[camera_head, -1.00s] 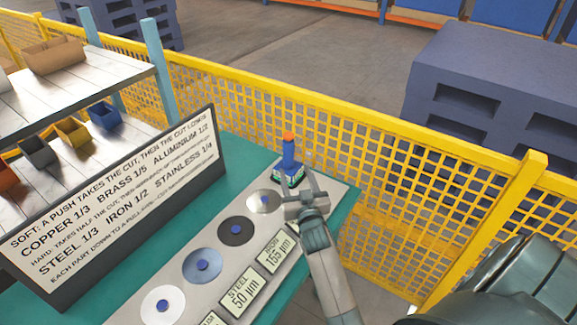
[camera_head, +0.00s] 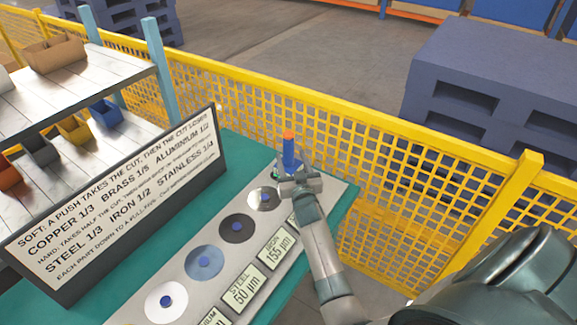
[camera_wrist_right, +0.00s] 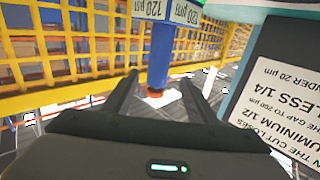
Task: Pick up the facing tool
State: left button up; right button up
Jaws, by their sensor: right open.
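The facing tool (camera_head: 289,152) has a blue upright handle with an orange-red tip and stands at the far end of the grey panel. Its base is partly hidden by my right gripper. My right gripper (camera_head: 291,176) is open, with its fingers at the lower part of the handle. In the right wrist view, the blue handle (camera_wrist_right: 159,50) with its red tip lies between the directions of the two open fingers (camera_wrist_right: 158,88). I cannot tell whether either finger touches it. My left gripper is not in view.
The grey panel (camera_head: 184,306) carries several discs with blue centres and small displays. A sign board (camera_head: 120,200) stands left of it on the green table (camera_head: 240,160). A yellow mesh fence (camera_head: 400,180) runs close behind. A shelf with bins (camera_head: 75,128) is at left.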

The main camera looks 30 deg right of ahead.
aim_at(290, 147)
jog(key=shift+w+d+r, duration=0.25)
jog(key=shift+w, duration=0.1)
jog(key=p+x, duration=0.1)
jog(key=x, duration=0.1)
jog(key=shift+w+d+r+p, duration=0.1)
jog(key=shift+w+d+p, duration=0.15)
jog(key=shift+p, duration=0.15)
jog(key=shift+x, duration=0.75)
grip_shut()
dwell(0.5)
jog(key=shift+w+r, duration=0.1)
jog(key=shift+r, duration=0.05)
